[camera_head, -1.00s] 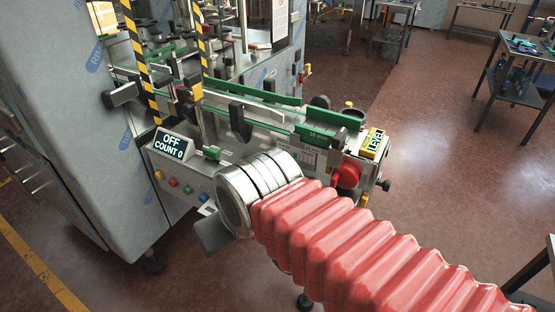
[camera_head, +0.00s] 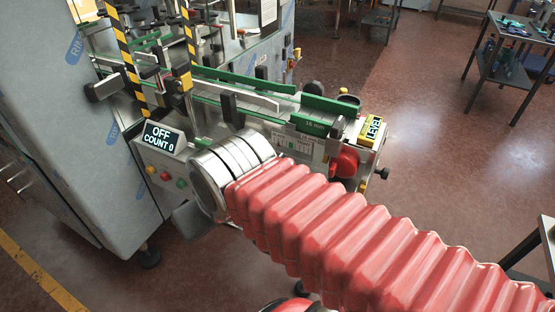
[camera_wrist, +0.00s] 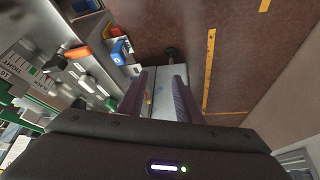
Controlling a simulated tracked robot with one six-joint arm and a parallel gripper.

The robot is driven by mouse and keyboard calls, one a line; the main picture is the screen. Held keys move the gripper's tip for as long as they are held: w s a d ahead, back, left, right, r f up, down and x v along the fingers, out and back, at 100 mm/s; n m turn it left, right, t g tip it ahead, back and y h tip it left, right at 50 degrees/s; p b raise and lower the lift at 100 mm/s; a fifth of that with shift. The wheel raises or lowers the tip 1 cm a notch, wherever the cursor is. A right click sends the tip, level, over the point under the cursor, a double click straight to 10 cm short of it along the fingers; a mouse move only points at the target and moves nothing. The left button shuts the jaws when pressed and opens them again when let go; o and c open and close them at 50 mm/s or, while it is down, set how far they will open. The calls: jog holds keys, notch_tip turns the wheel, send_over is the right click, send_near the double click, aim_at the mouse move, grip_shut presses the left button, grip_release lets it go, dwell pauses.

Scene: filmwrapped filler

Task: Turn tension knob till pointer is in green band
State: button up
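The red knob (camera_head: 344,163) is on the right end of the conveyor machine, below a yellow LEVEL block (camera_head: 371,131). I cannot tell if it is the tension knob. In the head view the fingers are mostly hidden behind my wrist, left of the knob and below the conveyor.
A display (camera_head: 162,138) reads OFF, COUNT 0, with coloured buttons below it. A tall grey cabinet (camera_head: 62,120) stands at left, with green conveyor rails (camera_head: 240,82) beside it. A work table (camera_head: 515,55) is at back right. The floor to the right of the machine is open.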

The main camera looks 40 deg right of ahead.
jog(key=shift+a, duration=0.2)
jog(key=shift+o, duration=0.2)
jog(key=shift+o, duration=0.7)
jog(key=o, duration=0.3)
jog(key=shift+w+d+r, duration=0.2)
jog(key=shift+w+d, duration=0.05)
jog(key=shift+d, duration=0.2)
jog(key=o, duration=0.5)
jog(key=w+d+r, duration=0.1)
jog(key=d, duration=0.3)
jog(key=w+d+r+n+g, duration=0.1)
jog(key=w+d, duration=0.1)
jog(key=d, duration=0.2)
jog(key=w+d+r+n, duration=0.1)
jog(key=w+d, duration=0.1)
jog(key=d, duration=0.3)
jog(key=shift+d+r+g, duration=0.1)
jog(key=shift+r+g, duration=0.05)
jog(key=shift+g, duration=0.25)
jog(key=shift+c, duration=0.2)
jog(key=d+r+n+y, duration=0.1)
jog(key=d+n, duration=0.1)
jog(key=d, duration=1.3)
jog(key=shift+s+y, duration=0.3)
jog(key=shift+s, duration=0.05)
jog(key=shift+d, duration=0.1)
jog(key=x, duration=1.3)
jog(key=shift+w+f, duration=0.2)
jog(key=shift+w, duration=0.15)
